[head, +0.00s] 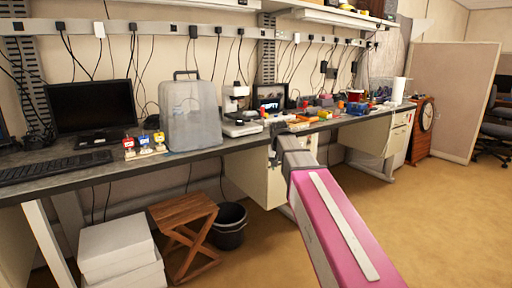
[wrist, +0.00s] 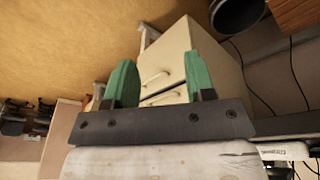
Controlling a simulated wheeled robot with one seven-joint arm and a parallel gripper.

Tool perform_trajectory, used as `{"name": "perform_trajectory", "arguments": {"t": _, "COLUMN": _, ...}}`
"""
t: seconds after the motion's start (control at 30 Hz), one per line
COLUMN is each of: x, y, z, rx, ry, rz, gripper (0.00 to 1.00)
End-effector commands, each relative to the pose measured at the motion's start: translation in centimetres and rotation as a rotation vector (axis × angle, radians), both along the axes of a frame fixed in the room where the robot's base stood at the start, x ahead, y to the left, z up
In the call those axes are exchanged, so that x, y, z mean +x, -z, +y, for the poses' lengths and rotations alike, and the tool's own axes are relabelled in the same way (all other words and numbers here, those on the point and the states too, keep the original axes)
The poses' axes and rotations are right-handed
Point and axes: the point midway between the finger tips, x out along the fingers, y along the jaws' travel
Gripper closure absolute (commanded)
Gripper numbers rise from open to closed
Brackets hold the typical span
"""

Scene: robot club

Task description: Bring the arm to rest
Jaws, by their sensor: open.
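My arm reaches forward from the lower right of the head view, with a pink link and a grey wrist. My gripper (wrist: 160,82) shows in the wrist view as two green fingers set wide apart on a dark bar. It is open, and nothing is held between the fingers. In the head view the gripper end is near the front edge of the long workbench (head: 205,152), in front of a cream drawer cabinet (head: 255,176). The fingers are hard to make out there. The drawer cabinet (wrist: 183,62) also shows beyond the fingers in the wrist view.
The bench carries a monitor (head: 92,108), a translucent grey bin (head: 189,112), a white microscope (head: 238,110) and clutter. Below are white boxes (head: 120,250), a wooden stool (head: 184,222) and a black bucket (head: 229,226). Open floor (head: 440,215) lies at right, before a partition (head: 455,95).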

Motion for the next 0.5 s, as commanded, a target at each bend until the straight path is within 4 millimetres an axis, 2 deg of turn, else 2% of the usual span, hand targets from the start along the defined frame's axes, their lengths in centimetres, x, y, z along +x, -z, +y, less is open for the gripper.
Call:
{"name": "perform_trajectory", "arguments": {"t": 0.03, "x": -1.4, "y": 2.2, "z": -0.7, "rx": 0.000, "ry": -0.004, "rz": 0.015, "gripper": 0.50}}
{"name": "perform_trajectory", "arguments": {"t": 0.1, "x": -2.7, "y": 4.8, "z": -1.5, "rx": 0.003, "ry": -0.012, "rz": 0.032, "gripper": 0.50}}
{"name": "perform_trajectory", "arguments": {"t": 0.27, "x": -5.9, "y": 10.4, "z": -3.2, "rx": 0.008, "ry": -0.031, "rz": 0.071, "gripper": 0.50}}
{"name": "perform_trajectory", "arguments": {"t": 0.5, "x": -11.6, "y": 17.9, "z": -5.6, "rx": 0.023, "ry": -0.055, "rz": 0.126, "gripper": 0.50}}
